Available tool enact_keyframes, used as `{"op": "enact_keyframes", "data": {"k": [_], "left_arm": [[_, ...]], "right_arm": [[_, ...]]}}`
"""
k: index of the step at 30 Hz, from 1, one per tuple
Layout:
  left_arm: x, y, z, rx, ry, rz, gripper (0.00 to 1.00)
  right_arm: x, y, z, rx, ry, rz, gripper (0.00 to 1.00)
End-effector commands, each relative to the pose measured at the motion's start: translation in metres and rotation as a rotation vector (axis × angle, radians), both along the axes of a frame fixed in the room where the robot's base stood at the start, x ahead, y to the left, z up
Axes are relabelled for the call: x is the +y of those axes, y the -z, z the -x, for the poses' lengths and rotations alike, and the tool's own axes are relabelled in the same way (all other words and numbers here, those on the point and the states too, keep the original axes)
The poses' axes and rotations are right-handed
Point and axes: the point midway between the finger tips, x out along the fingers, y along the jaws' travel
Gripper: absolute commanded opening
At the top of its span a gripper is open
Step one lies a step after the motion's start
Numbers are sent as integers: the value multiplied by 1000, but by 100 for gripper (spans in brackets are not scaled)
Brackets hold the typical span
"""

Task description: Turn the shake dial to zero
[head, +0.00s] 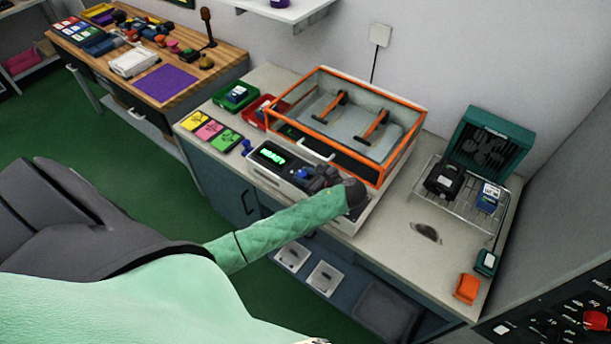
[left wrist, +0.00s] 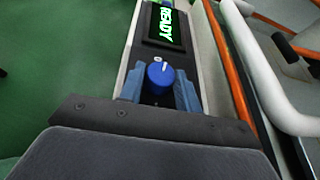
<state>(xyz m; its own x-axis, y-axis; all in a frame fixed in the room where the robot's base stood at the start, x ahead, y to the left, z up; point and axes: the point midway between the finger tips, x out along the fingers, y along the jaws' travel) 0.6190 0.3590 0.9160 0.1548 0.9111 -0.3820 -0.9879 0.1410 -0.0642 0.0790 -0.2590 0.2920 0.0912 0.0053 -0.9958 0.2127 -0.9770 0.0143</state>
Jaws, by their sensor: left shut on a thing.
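The shake dial is a blue knob with a white pointer mark; it shows in the left wrist view (left wrist: 160,74), on the front panel of the orange-framed shaker (head: 345,120). A green READY display (left wrist: 166,24) glows beside the dial; it also shows in the head view (head: 272,156). My left gripper (left wrist: 160,90) is shut on the dial, with a blue finger on each side of it. In the head view my left gripper (head: 308,176) reaches the panel from the front, and part of the dial shows at its tip. My right gripper is not in view.
A wire rack (head: 462,200) with dark devices and a teal fan unit (head: 490,143) stand on the counter to the right. Colored cards (head: 210,130) and a green tray (head: 236,97) lie to the left. The shaker's white handle (head: 316,150) is close to my gripper.

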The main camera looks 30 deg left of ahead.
Motion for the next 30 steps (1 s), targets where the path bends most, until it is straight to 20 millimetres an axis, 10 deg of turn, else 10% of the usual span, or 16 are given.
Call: {"op": "enact_keyframes", "data": {"k": [5, 17, 30], "left_arm": [[2, -3, -2, -5, 0, -2, 55], [-7, -2, 0, -5, 1, 1, 55], [-61, -25, 9, -4, -1, 2, 55]], "right_arm": [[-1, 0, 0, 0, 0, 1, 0], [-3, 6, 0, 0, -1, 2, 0], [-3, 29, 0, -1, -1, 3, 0]]}}
